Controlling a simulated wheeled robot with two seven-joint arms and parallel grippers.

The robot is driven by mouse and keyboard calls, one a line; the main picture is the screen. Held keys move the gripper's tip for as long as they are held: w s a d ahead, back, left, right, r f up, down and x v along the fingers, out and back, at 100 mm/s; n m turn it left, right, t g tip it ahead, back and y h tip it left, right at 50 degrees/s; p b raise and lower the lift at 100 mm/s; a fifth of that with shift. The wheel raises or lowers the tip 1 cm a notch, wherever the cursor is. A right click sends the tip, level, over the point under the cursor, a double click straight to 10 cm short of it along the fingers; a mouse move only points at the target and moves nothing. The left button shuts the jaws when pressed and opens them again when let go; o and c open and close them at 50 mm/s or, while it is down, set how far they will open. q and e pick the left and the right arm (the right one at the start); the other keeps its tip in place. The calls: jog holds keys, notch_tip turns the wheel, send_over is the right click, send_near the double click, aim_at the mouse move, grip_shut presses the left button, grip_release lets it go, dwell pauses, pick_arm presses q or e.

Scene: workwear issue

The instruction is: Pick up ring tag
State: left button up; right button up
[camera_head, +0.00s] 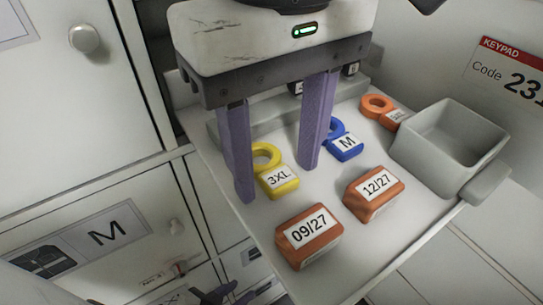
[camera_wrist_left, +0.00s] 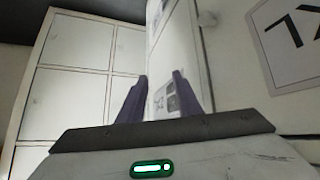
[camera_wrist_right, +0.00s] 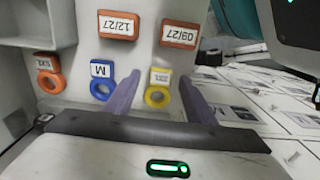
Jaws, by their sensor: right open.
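A yellow ring tag (camera_head: 267,157) labelled 3XL lies on the grey shelf; it also shows in the right wrist view (camera_wrist_right: 157,97). A blue ring tag (camera_head: 346,150) labelled M lies to its right, and an orange ring tag (camera_head: 377,106) lies farther back. My right gripper (camera_head: 276,180) is open and empty. Its purple fingers stand either side of the yellow tag in the picture; whether they touch it I cannot tell. My left gripper (camera_head: 213,296) is at the bottom edge, away from the tags. In the left wrist view its fingers (camera_wrist_left: 159,85) are apart with nothing held.
Two orange-brown blocks, labelled 09/27 (camera_head: 309,237) and 12/27 (camera_head: 373,194), lie in front of the tags. A grey open bin (camera_head: 449,148) stands at the right. White cabinet doors (camera_head: 75,100) are at the left. A keypad code sign (camera_head: 510,75) is on the right wall.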

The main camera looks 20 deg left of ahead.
aim_at(277, 175)
jog(key=shift+f, duration=0.2)
jog(key=c, duration=1.1)
jog(key=shift+r, duration=0.1)
notch_tip(277, 175, up, 10)
jog(key=shift+p, duration=0.3)
